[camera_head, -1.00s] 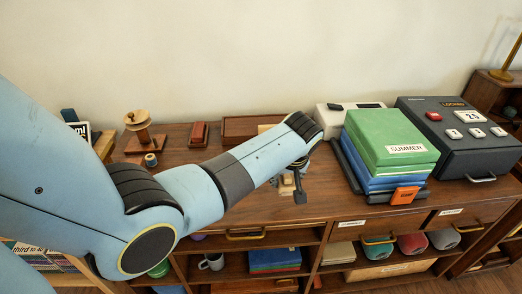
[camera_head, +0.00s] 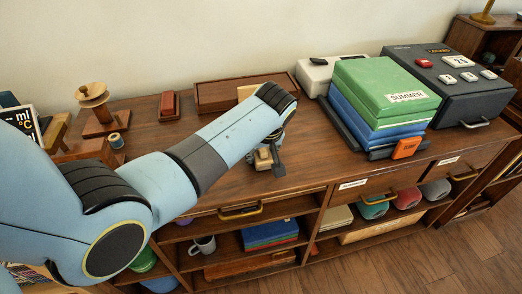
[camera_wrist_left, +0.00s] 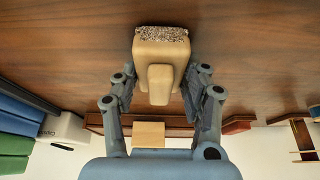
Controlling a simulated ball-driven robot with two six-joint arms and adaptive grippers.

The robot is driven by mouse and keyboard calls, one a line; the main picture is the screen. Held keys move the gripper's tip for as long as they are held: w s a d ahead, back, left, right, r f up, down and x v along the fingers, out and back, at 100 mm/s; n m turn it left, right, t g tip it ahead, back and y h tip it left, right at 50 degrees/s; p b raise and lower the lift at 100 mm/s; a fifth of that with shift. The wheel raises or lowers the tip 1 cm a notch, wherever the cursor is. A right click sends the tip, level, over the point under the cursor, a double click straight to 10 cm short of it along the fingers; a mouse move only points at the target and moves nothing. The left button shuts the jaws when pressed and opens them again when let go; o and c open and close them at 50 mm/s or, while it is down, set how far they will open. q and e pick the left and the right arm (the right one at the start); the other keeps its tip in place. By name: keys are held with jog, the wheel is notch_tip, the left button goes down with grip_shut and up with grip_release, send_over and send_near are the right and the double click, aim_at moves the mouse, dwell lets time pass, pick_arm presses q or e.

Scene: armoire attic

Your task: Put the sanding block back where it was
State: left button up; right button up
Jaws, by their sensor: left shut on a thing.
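The sanding block (camera_wrist_left: 160,50) is a tan block with a speckled grey gritty face and a raised grip. My left gripper (camera_wrist_left: 162,88) has its two fingers on either side of the grip and is shut on it. In the head view the block (camera_head: 262,160) shows below my left wrist, over the front part of the brown wooden cabinet top (camera_head: 325,165). Its other finger is mostly hidden there by the arm. I cannot tell whether the block touches the top. My right gripper is in neither view.
A shallow wooden tray (camera_head: 217,95) with a pale block (camera_head: 246,91) in it stands behind my wrist. A red-brown block (camera_head: 169,104) and a spool stand (camera_head: 104,118) are left of it. Green and blue boxes (camera_head: 385,88) and a dark machine (camera_head: 452,92) stand right.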

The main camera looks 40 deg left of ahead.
pick_arm(q)
jog(key=shift+f, duration=0.2)
jog(key=o, duration=1)
jog(key=shift+a, duration=0.1)
jog(key=shift+o, duration=0.5)
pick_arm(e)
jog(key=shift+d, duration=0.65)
pick_arm(q)
jog(key=shift+r, duration=0.1)
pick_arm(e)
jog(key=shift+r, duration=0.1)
pick_arm(q)
jog(key=shift+r, duration=0.3)
jog(key=p+v, duration=0.2)
jog(key=v, duration=0.9)
jog(key=shift+r, duration=0.25)
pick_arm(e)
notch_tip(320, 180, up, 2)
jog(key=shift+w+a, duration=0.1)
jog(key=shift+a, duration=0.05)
pick_arm(q)
jog(key=shift+s, duration=0.15)
